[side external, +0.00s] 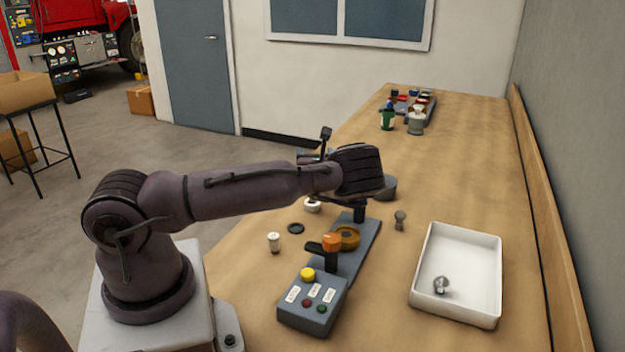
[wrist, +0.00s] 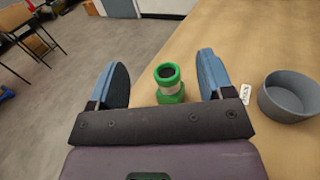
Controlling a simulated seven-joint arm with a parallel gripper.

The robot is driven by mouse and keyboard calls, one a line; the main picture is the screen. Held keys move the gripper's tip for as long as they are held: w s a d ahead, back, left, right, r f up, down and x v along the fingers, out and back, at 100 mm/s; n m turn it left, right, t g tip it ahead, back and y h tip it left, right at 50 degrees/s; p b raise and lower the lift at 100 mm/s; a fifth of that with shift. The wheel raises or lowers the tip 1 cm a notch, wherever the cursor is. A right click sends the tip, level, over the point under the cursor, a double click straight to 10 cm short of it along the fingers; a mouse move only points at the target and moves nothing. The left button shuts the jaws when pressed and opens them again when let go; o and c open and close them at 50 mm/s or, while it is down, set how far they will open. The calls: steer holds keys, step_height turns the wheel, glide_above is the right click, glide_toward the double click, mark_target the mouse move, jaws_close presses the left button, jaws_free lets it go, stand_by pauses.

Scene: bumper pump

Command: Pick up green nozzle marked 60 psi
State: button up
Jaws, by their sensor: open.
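A green nozzle (wrist: 169,84) with a pale band around its middle and a dark open top stands on the table in the wrist view. My gripper (wrist: 164,74) is open, with one blue-grey finger to the left of the nozzle and one to its right. Gaps show on both sides, so no contact is visible. I cannot read a 60 psi mark. In the side external view my arm hides this nozzle and most of the gripper. Another green object (side external: 387,120) stands far back on the table there.
A grey bowl (wrist: 289,96) stands to the right of my gripper, with a small white tag (wrist: 245,93) beside it. A control box (side external: 313,302), a white tray (side external: 457,310) holding a small metal part (side external: 441,285), and loose fittings are nearer the camera. The table's left edge is close.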

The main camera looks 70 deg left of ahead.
step_height(320, 180, down, 7)
steer(key=shift+s+f, duration=0.1)
steer(key=shift+a, duration=0.5)
steer(key=x, duration=0.6)
steer(key=shift+w+a+r, duration=0.2)
steer(key=shift+w+a, duration=0.05)
steer(key=c, duration=1.1)
steer(key=shift+r, duration=0.15)
